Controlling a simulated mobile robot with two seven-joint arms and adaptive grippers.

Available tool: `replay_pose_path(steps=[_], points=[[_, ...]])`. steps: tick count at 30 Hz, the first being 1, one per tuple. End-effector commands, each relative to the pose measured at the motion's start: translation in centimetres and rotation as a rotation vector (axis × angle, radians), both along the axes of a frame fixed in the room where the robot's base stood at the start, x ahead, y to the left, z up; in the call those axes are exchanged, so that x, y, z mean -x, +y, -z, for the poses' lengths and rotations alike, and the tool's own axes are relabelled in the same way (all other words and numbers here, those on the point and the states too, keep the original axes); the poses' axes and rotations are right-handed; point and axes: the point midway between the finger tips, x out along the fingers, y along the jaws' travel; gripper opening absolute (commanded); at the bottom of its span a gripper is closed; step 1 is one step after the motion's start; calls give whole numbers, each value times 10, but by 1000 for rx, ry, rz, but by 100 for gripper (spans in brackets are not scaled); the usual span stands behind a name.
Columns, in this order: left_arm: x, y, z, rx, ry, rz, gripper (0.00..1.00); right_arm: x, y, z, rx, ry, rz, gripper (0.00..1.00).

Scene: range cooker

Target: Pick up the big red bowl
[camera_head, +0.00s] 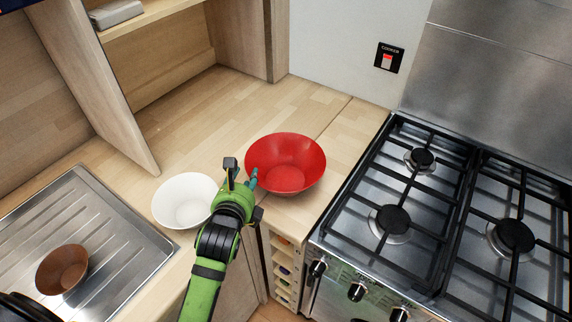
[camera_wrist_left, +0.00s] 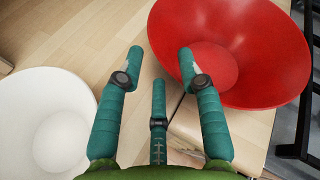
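The big red bowl (camera_head: 287,162) stands upright on the wooden counter, just left of the cooker. It fills the upper right of the left wrist view (camera_wrist_left: 235,45). My left gripper (camera_head: 252,178) is at the bowl's near left rim. In the left wrist view its teal fingers (camera_wrist_left: 160,65) are spread apart with nothing held between them. The right finger overlaps the bowl's rim in the picture, and the left finger is outside the bowl, over the counter. I cannot tell whether the right finger touches the bowl. My right gripper does not show.
A white bowl (camera_head: 184,201) stands close to the left of my left gripper. A brown bowl (camera_head: 62,269) sits on the metal draining board (camera_head: 110,229). The gas cooker (camera_head: 391,221) is at the right. The counter (camera_head: 222,110) behind the bowls is clear.

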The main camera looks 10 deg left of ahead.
Motion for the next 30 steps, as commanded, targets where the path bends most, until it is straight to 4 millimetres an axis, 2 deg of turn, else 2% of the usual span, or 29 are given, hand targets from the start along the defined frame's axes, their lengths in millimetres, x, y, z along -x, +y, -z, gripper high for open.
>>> replay_pose_path(steps=[1,3,7,11,15,18,23,24,27,30], points=[[-5,1,0,2,-1,-1,37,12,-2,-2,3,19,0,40],[-10,3,2,2,0,-1,37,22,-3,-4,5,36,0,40],[-24,7,7,4,-1,-1,37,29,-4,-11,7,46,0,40],[-39,12,15,4,-1,-1,37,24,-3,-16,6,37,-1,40],[-50,13,20,2,-1,0,37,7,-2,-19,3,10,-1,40],[-53,14,21,2,-3,0,37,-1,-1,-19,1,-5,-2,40],[-52,14,22,2,-2,0,37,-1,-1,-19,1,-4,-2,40],[-52,14,22,2,-2,0,33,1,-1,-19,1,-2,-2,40],[-52,14,22,2,-2,0,0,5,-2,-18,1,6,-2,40],[-52,14,22,2,-2,0,0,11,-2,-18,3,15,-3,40]])
